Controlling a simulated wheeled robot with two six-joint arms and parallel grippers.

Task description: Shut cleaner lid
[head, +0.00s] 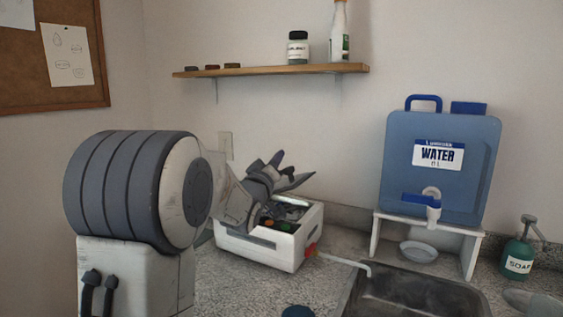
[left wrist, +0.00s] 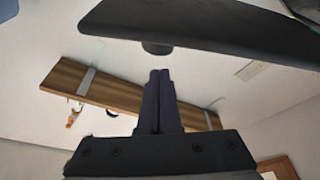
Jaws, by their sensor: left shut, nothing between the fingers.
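The cleaner (head: 262,250) is a white box on the counter, its dark interior partly showing from above. My left arm reaches across it and hides part of its top. My left gripper (head: 280,158) is above the back of the box, its dark fingers pointing up. In the left wrist view the fingers (left wrist: 158,75) are together and empty. A dark slab with a rounded tab (left wrist: 200,25), which looks like the cleaner lid, spans the top of that view close to the fingertips. Whether they touch is unclear. The lid is hard to make out in the head view. My right gripper is not in view.
A sink (head: 415,296) lies right of the cleaner, with a thin spout over its edge. A blue water container (head: 440,180) stands on a white stand. A soap bottle (head: 518,260) is at the right. A wooden shelf (head: 270,71) runs above.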

